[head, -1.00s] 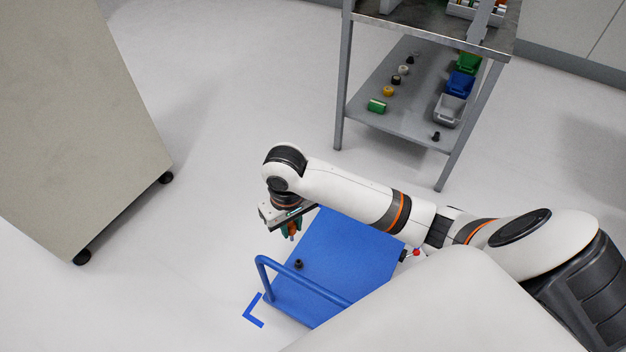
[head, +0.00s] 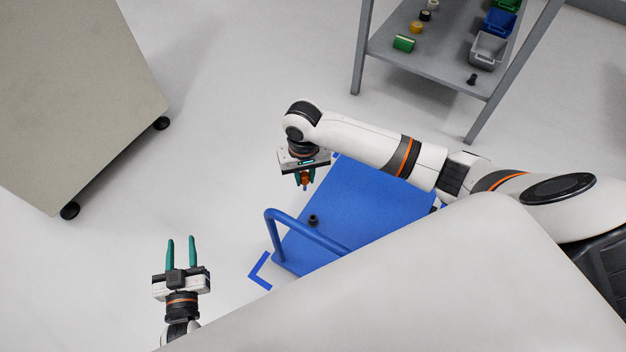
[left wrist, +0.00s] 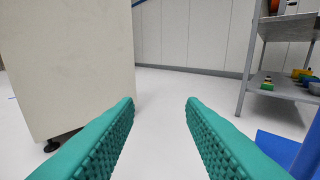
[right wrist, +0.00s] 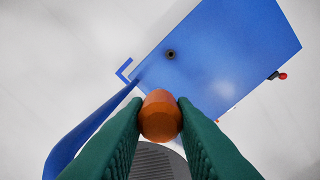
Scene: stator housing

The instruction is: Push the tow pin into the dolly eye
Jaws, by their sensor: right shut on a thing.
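The blue dolly (head: 372,200) stands on the floor, with a raised blue handle (head: 308,232) at its left end. A small dark round fitting, seemingly the dolly eye (head: 313,220), sits on its deck near the handle; the right wrist view shows its dark opening (right wrist: 171,54). My right gripper (head: 304,183) is shut on an orange piece (right wrist: 160,115), seemingly the tow pin. It holds it above the dolly's far left edge, apart from the eye. The pin's lower part is hard to make out. My left gripper (head: 181,252) is open and empty over the floor, left of the dolly.
A large beige cabinet (head: 75,95) on casters stands at the left. A grey shelf rack (head: 430,62) with bins and small parts stands at the back right. A red-tipped black part (right wrist: 280,76) sticks out from the dolly's edge. The floor between cabinet and dolly is clear.

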